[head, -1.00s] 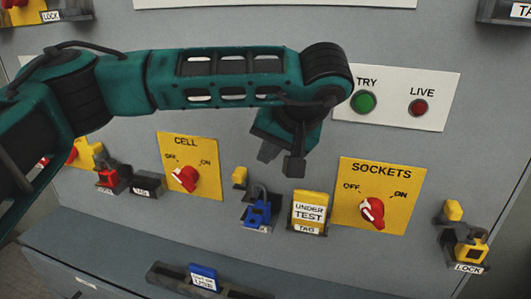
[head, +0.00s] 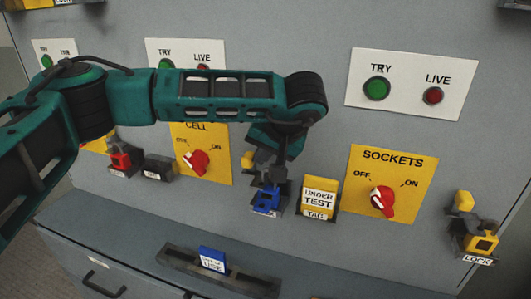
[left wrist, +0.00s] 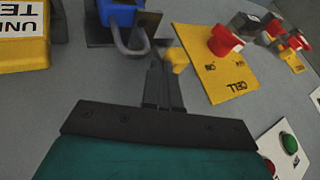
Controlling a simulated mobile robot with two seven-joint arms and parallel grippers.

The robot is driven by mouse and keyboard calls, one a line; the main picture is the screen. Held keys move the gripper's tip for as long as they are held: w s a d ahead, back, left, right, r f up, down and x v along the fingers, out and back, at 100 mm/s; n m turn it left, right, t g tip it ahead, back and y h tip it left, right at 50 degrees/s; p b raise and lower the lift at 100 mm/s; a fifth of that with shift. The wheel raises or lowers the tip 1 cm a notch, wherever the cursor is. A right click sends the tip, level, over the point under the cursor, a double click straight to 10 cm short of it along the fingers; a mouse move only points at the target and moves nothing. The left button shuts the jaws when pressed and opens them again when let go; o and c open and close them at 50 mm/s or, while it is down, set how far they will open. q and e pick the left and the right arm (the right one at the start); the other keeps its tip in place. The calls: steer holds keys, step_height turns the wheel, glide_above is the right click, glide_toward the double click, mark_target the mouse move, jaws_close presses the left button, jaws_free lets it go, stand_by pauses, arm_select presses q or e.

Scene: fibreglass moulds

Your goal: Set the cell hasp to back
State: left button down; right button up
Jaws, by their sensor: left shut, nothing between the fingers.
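The yellow hasp (head: 248,160) by the CELL panel (head: 217,170) is on the wall, to the right of that panel and partly behind my left gripper (head: 268,178). In the left wrist view the yellow hasp (left wrist: 178,60) is just right of the fingertips of my left gripper (left wrist: 157,68). The fingers are together with nothing between them; whether they touch the hasp I cannot tell. A blue padlock (head: 267,201) sits in a holder just below the gripper; it also shows in the left wrist view (left wrist: 122,12). My right gripper is in neither view.
A yellow UNDER TEST tag (head: 318,198) stands right of the padlock, then the SOCKETS panel (head: 408,170) with its red knob. The CELL knob (head: 196,162) is left of the gripper. A red padlock (head: 120,158) is further left. A black tray (head: 180,258) with a blue tag is below.

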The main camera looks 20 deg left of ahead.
arm_select(q)
steer(key=a, duration=0.5)
steer(key=shift+w, duration=0.1)
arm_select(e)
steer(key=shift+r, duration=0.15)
arm_select(q)
steer(key=p+v, duration=0.3)
steer(key=v, duration=0.7)
steer(key=shift+p, duration=0.4)
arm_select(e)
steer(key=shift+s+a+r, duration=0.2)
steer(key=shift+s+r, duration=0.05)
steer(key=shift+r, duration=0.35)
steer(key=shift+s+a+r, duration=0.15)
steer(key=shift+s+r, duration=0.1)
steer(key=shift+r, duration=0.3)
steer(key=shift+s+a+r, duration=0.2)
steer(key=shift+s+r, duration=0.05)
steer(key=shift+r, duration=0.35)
arm_select(q)
steer(key=shift+d, duration=0.15)
